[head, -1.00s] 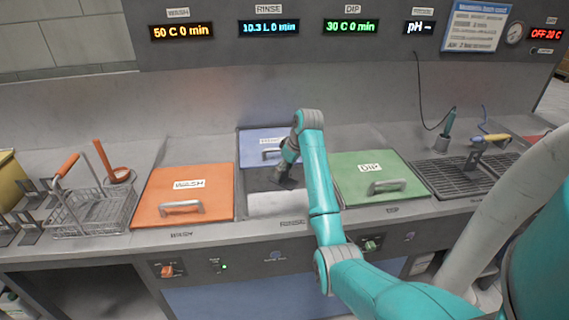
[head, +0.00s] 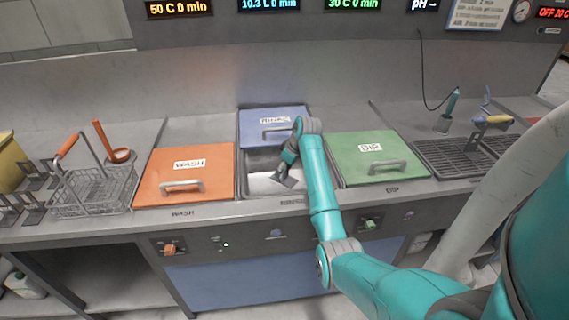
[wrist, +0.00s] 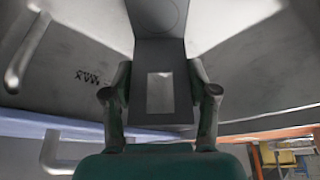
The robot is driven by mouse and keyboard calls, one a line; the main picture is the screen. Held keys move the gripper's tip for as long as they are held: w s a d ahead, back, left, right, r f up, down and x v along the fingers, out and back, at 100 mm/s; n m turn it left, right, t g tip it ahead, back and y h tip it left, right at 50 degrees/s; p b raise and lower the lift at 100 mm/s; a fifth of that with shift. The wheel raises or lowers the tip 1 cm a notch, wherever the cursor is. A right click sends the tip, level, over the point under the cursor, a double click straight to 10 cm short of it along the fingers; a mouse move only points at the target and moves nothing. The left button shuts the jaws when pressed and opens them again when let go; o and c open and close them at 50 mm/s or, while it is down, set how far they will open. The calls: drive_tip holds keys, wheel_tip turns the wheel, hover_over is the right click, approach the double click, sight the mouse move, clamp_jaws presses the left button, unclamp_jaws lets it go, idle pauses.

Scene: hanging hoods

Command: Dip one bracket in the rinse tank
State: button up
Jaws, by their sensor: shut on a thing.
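The rinse tank (head: 257,187) is the open middle well in the counter. Its blue lid (head: 262,137) is pushed to the back and bears the handle. My gripper (head: 289,160) points down into the tank opening. It is shut on a dark grey bracket (head: 288,181), which hangs tilted at the tank. In the wrist view, the bracket (wrist: 181,84) is a flat plate with a rectangular window, held between both fingers (wrist: 160,108). I cannot tell whether its lower end is under the liquid. More brackets (head: 36,178) stand at the far left.
The orange wash lid (head: 215,180) is shut to the left; the green dip lid (head: 350,166) is shut to the right. A drain grid (head: 440,155) lies at right.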

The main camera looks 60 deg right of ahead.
sight(286, 180)
drive_tip(key=shift+f, duration=3.75)
drive_tip(key=shift+r, duration=0.2)
drive_tip(key=shift+r, duration=9.1)
